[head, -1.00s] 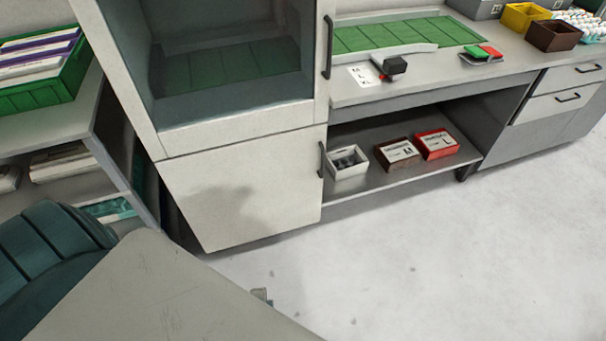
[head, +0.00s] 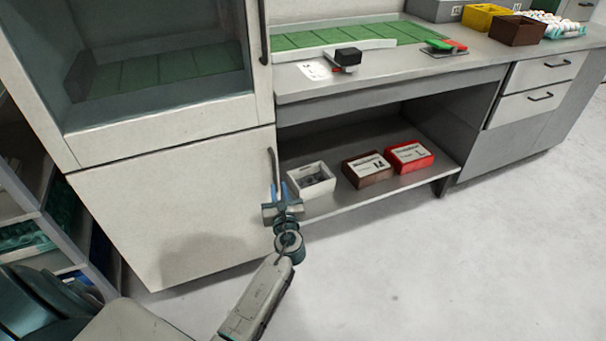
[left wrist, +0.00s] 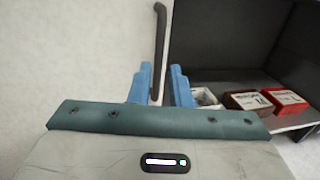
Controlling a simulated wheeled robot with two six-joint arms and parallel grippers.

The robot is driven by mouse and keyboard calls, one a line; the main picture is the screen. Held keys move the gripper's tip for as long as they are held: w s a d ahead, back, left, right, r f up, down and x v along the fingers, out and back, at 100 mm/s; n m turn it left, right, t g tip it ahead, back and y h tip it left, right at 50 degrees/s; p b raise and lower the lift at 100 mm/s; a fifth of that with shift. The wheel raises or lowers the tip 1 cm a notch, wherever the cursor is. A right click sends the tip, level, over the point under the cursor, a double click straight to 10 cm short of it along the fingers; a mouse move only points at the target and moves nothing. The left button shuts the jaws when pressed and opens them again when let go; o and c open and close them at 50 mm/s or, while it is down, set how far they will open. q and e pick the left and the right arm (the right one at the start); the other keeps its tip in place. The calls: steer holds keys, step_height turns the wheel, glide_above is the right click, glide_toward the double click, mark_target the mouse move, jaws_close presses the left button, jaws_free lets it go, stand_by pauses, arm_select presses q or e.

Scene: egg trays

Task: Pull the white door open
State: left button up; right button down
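The white door (head: 170,210) is the lower panel of the tall cabinet at the left in the head view, and it looks shut. Its dark upright handle (head: 271,165) is near its right edge. My left gripper (head: 279,188) is at the lower part of this handle, blue fingers pointing at the door. In the left wrist view the open gripper (left wrist: 163,85) has one finger on each side of the handle (left wrist: 160,40), with a gap showing. I cannot tell whether a finger touches it. My right gripper is out of view.
An open shelf right of the door holds a white box (head: 311,180), a brown box (head: 367,169) and a red box (head: 409,157). The glazed upper cabinet door (head: 160,120) is above. Shelving (head: 30,215) stands at the left. The floor (head: 430,260) in front is clear.

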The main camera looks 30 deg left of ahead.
mark_target(275, 171)
arm_select(q)
steer(key=b+x, duration=0.1)
steer(key=x, duration=0.9)
steer(key=shift+s, duration=0.1)
jaws_close()
